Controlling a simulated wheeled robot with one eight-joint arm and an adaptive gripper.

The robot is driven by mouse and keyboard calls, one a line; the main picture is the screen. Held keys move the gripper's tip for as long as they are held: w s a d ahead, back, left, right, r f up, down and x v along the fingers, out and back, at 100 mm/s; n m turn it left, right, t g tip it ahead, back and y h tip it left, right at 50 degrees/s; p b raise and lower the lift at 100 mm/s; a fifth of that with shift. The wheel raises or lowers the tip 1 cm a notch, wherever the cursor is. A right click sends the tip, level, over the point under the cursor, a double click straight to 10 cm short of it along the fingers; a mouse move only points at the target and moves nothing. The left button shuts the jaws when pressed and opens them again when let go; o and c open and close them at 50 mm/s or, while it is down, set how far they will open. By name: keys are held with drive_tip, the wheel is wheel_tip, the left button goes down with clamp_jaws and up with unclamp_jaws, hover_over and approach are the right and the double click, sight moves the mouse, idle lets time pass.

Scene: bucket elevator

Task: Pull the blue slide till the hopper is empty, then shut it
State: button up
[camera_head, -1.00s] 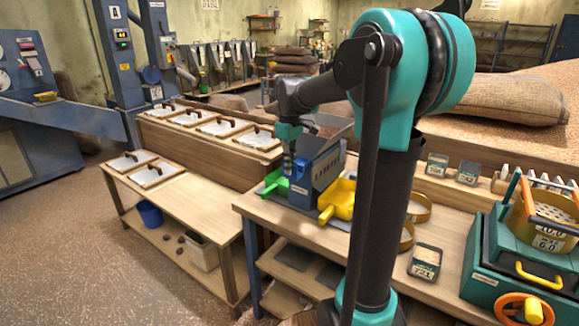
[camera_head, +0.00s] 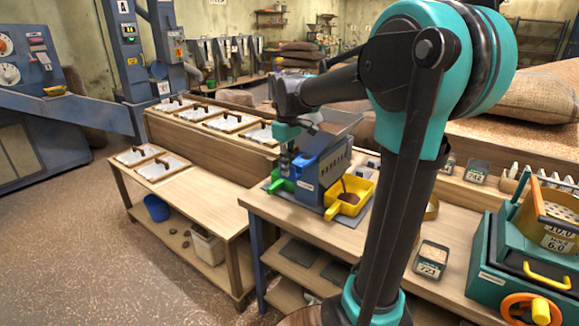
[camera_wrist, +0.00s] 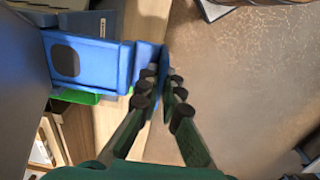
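The blue slide (camera_wrist: 85,62) shows in the wrist view as a flat plate with a dark oval opening. It has an upright end plate (camera_wrist: 152,65). My gripper (camera_wrist: 161,78) has its fingers on both sides of that end plate, closed on it. In the head view my gripper (camera_head: 287,168) is at the left side of the blue-grey hopper machine (camera_head: 323,170). The grey hopper (camera_head: 338,124) is on top, partly behind my arm; its contents cannot be made out. The yellow tray (camera_head: 336,207) in front holds brown grain, with a dark stream above it.
A green tray (camera_head: 277,182) lies beneath my gripper. A sieve machine (camera_head: 525,255) and a small labelled box (camera_head: 431,260) stand on the bench at right. A lower table (camera_head: 190,190) with lidded bins is at left. My arm hides the middle of the bench.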

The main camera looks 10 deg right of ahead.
drive_tip(key=shift+o, duration=0.9)
drive_tip(key=shift+s+a, duration=0.15)
drive_tip(key=shift+a, duration=0.05)
wheel_tip(320, 180, up, 12)
